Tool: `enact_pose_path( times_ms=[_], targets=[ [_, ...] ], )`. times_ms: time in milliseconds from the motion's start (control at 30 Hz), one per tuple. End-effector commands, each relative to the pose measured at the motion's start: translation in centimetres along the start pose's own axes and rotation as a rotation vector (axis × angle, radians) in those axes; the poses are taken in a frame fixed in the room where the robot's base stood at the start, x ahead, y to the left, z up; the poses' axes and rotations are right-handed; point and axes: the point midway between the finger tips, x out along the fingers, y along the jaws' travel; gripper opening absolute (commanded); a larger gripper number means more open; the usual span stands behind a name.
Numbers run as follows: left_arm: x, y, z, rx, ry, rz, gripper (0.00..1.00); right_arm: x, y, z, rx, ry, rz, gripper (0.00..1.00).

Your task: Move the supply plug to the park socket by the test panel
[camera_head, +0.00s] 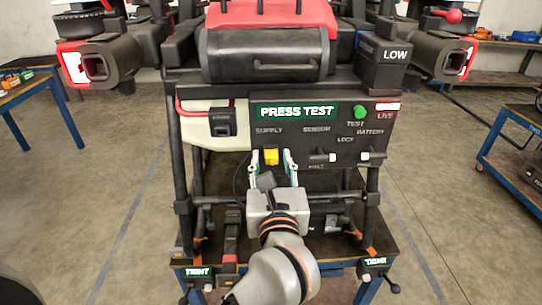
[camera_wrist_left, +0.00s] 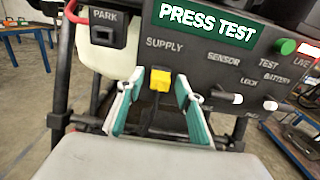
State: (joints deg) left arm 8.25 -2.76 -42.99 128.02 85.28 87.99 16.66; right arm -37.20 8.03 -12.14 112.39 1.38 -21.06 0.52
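The supply plug is yellow (camera_head: 271,157) and sits in the dark test panel (camera_head: 330,115) under the SUPPLY label; it also shows in the left wrist view (camera_wrist_left: 160,80). The park socket (camera_head: 222,122) is a dark block left of the panel, in front of a white tank, and is labelled PARK in the left wrist view (camera_wrist_left: 103,30). My left gripper (camera_head: 272,162) is open in front of the panel. Its two green-and-white fingers stand on either side of the plug, with gaps visible in the left wrist view (camera_wrist_left: 157,92). My right gripper is not in view.
The panel also carries a green TEST button (camera_head: 360,112) and two white-tipped levers. The PRESS TEST sign (camera_head: 297,111) lies above the plug. A dark cable hangs below the plug. Black frame posts flank the panel. A blue-legged table (camera_head: 515,150) stands at right.

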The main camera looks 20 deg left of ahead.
Motion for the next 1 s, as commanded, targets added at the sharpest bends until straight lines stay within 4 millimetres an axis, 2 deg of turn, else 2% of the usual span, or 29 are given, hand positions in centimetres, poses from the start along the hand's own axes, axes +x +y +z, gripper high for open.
enact_pose_path(
  times_ms=[300,367,433,467,1000],
  targets=[
    [0.0,0.0,0.0,0.000,0.000,0.000,0.36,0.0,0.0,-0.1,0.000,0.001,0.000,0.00],
    [0.0,0.0,0.0,0.000,0.000,0.000,0.23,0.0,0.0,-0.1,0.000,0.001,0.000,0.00],
    [0.0,0.0,0.0,0.000,0.000,0.000,0.05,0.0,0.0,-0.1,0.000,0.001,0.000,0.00],
    [0.0,0.0,0.0,0.000,0.000,0.000,0.00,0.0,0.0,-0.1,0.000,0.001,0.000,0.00],
    [-1.3,-0.1,0.0,0.001,0.000,-0.001,0.00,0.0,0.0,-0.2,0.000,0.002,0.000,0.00]
  ],
)
